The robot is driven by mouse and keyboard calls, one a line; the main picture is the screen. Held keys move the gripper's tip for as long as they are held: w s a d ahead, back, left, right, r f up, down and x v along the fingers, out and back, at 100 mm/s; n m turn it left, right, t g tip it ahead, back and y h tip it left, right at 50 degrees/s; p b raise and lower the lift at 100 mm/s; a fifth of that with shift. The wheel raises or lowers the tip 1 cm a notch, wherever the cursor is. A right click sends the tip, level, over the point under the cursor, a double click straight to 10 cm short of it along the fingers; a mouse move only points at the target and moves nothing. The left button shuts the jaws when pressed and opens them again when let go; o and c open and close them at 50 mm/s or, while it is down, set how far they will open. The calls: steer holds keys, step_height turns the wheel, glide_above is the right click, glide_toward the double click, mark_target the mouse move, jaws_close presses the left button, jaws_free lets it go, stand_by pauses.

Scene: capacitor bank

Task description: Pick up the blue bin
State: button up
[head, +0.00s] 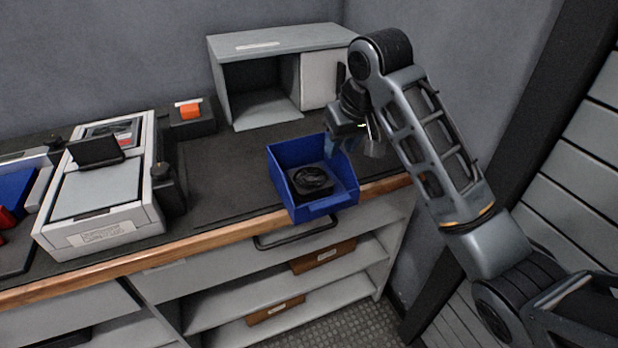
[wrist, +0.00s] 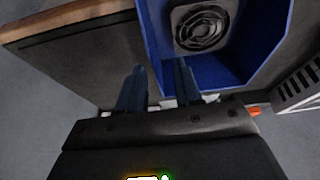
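The blue bin (head: 320,207) sits upright on the dark bench top near its front edge, with a black fan-like part (head: 313,180) inside. In the wrist view the bin (wrist: 268,35) fills the top right, and the round grille of the fan part (wrist: 200,28) shows. My gripper (head: 345,145) is at the bin's right side in the head view, fingers pointing down. In the wrist view my gripper (wrist: 159,67) is open, with one finger outside a bin wall and the other inside. The wall lies between them with visible gaps. The fingertips are partly hidden in the head view.
A grey open cabinet (head: 225,85) stands behind the bin. A box with an orange button (head: 190,112) and a grey-white device (head: 100,195) are to the left. A wooden edge (head: 220,238) runs along the bench front. Bare bench top lies left of the bin.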

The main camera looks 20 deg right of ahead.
glide_above(337, 176)
step_height(337, 176, down, 4)
steer(key=shift+d+f, duration=0.1)
steer(key=shift+d, duration=0.05)
steer(key=shift+w+f, duration=0.25)
steer(key=shift+f, duration=0.25)
steer(key=shift+c, duration=0.3)
jaws_close()
